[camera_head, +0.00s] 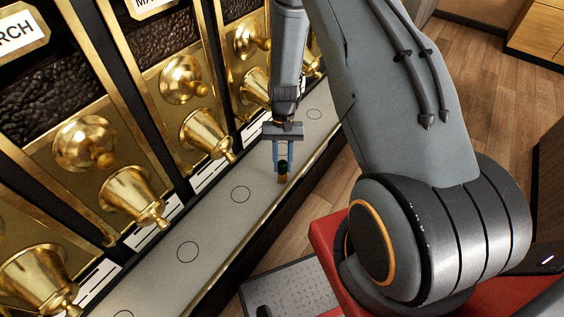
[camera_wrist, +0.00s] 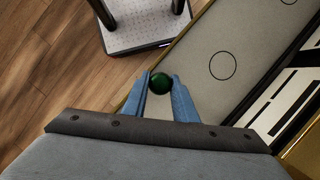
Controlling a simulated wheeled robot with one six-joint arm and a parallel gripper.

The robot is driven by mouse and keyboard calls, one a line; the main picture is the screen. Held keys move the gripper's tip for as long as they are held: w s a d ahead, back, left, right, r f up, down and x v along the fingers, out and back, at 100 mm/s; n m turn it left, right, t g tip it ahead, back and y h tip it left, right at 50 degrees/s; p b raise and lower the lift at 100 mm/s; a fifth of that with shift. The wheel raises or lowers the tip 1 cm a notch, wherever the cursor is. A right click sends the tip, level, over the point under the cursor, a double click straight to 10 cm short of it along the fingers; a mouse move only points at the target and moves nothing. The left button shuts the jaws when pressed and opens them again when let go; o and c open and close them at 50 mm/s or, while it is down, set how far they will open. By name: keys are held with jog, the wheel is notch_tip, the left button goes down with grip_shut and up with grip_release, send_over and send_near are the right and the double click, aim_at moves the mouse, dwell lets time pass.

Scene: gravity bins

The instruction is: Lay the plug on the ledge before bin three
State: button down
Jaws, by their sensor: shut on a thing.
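My gripper (camera_head: 283,158) has blue fingers and points down over the grey ledge (camera_head: 222,232). It is shut on the plug (camera_head: 283,172), a small upright piece with a dark green top and a brownish lower part. In the wrist view the plug's round green top (camera_wrist: 160,83) sits between the two blue fingertips (camera_wrist: 159,90). The plug is near the ledge's outer edge; I cannot tell whether its foot touches the ledge. The ledge carries thin black circles, one before each of several brass bins (camera_head: 207,133). No bin number is readable.
Brass spouts and knobs (camera_head: 86,143) jut from the bin fronts along the ledge's left side. A raised brass edge (camera_head: 320,150) runs along its outer side. A grey speckled platform (camera_head: 295,290) lies below. The ledge shows bare around the circles (camera_head: 187,251).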

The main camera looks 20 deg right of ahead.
jog(key=shift+f+b, duration=0.35)
jog(key=shift+f, duration=0.15)
dwell(0.4)
jog(key=c, duration=1.4)
grip_release()
jog(key=shift+o, duration=0.2)
jog(key=shift+r, duration=0.1)
jog(key=shift+b+v, duration=1.15)
jog(key=shift+v, duration=2.7)
jog(key=shift+d, duration=0.1)
